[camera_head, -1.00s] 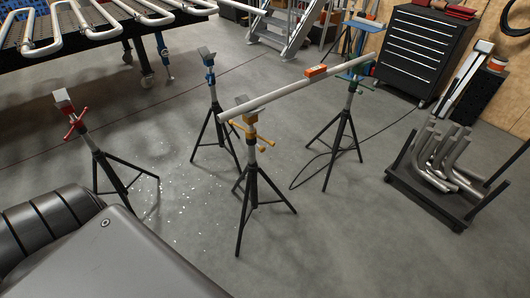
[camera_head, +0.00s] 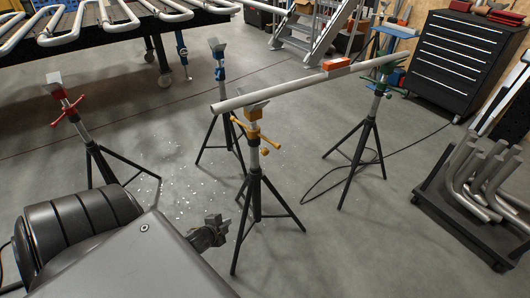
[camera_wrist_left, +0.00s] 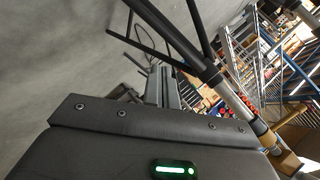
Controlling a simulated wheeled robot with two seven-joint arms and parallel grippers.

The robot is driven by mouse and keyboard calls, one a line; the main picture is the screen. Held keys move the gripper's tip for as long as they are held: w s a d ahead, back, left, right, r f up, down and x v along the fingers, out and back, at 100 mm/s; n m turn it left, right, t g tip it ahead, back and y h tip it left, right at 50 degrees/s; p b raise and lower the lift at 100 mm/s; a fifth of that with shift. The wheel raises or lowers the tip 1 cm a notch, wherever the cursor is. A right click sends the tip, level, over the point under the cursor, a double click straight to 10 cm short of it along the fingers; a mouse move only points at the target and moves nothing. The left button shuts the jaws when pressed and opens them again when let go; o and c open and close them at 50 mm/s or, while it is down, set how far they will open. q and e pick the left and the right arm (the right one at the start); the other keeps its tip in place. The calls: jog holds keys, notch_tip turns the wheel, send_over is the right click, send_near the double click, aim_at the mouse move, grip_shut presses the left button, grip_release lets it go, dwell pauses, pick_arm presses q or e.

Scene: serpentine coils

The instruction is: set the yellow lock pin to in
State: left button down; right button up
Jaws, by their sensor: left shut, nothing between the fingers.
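The yellow-collared stand (camera_head: 253,190) stands upright on its tripod in the middle of the head view, under the near end of a pale pipe (camera_head: 300,84). Its yellow lock pin (camera_head: 265,151) is small, among yellow handles (camera_head: 271,140) at the collar; I cannot tell whether it is in or out. The yellow collar (camera_wrist_left: 265,140) also shows at the lower right of the left wrist view. My left gripper (camera_head: 218,228) is shut and empty, low and to the left of this stand, apart from the lock pin. My right gripper is not in view.
A red stand (camera_head: 70,105) is at the left, a blue one (camera_head: 219,70) behind, and a green one (camera_head: 377,100) under the pipe's far end. A cart of bent pipes (camera_head: 440,195) stands at the right.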

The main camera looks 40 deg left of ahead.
aim_at(263, 150)
pick_arm(q)
jog(key=w+d+r+m+t+h+b, duration=0.1)
jog(key=w+d+r+m+t+b, duration=0.15)
jog(key=r, duration=0.45)
jog(key=w+d+r+m+t+h+b, duration=0.1)
jog(key=w+r+m+t+h+b, duration=0.15)
jog(key=r, duration=0.55)
jog(key=w+d+r+m+t+h+b, duration=0.1)
jog(key=w+d+r+m+t+b, duration=0.1)
jog(key=w+r+m+b, duration=0.35)
jog(key=w+a+r+n+p, duration=0.1)
jog(key=w+a, duration=0.2)
jog(key=w, duration=0.6)
jog(key=shift+w+r+n, duration=0.15)
jog(key=shift+r+n, duration=0.2)
jog(key=shift+r, duration=0.05)
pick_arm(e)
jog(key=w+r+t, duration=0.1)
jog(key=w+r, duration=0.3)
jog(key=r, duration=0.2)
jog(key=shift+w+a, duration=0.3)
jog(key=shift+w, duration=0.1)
pick_arm(q)
jog(key=shift+y, duration=0.25)
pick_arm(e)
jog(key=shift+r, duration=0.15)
